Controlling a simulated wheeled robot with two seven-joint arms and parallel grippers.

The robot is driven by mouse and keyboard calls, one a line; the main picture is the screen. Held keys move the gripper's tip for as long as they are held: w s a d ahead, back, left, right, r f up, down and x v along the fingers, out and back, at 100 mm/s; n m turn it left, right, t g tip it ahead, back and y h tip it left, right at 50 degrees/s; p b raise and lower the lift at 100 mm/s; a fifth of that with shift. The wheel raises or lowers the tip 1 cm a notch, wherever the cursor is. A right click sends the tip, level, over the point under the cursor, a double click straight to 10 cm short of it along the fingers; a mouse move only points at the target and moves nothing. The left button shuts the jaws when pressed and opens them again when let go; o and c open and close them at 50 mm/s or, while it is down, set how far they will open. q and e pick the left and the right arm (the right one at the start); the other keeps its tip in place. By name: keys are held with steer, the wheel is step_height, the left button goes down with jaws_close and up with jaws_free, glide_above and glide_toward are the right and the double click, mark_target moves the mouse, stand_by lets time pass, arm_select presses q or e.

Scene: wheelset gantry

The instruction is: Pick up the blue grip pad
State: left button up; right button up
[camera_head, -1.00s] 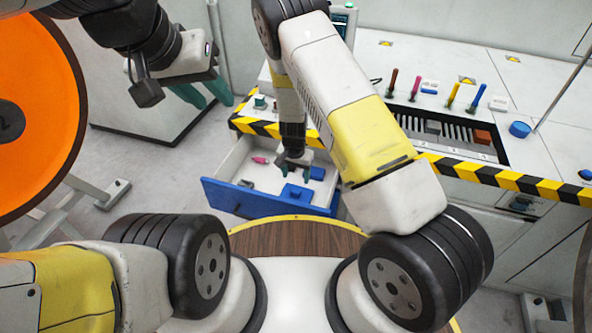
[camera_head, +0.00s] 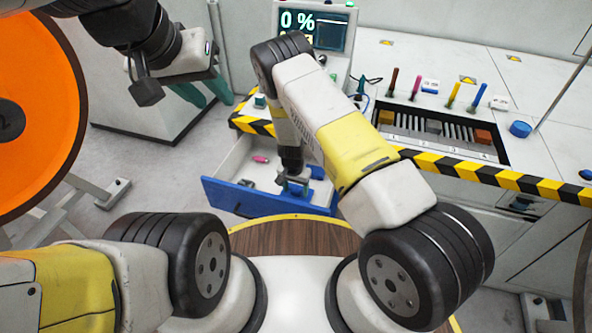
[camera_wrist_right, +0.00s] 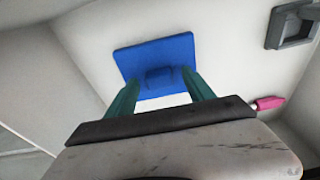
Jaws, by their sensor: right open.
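The blue grip pad (camera_wrist_right: 140,60) lies flat in the drawer in the right wrist view, with a small raised blue block on it. My right gripper (camera_wrist_right: 160,88) is open, its two green fingers pointing at the pad on either side of the block. I cannot tell whether they touch it. In the head view my right gripper (camera_head: 293,184) reaches down into the drawer and partly hides the pad. My left gripper (camera_head: 205,92) hangs at the upper left, away from the drawer, its green fingers apart and empty.
The open drawer (camera_head: 255,200) has a blue front and white walls. A pink item (camera_wrist_right: 268,103) and a grey square item (camera_wrist_right: 292,27) lie inside it. A striped-edge worktop (camera_head: 470,167) stands behind, with a screen (camera_head: 312,28). An orange wheel (camera_head: 45,90) is at left.

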jaws_close()
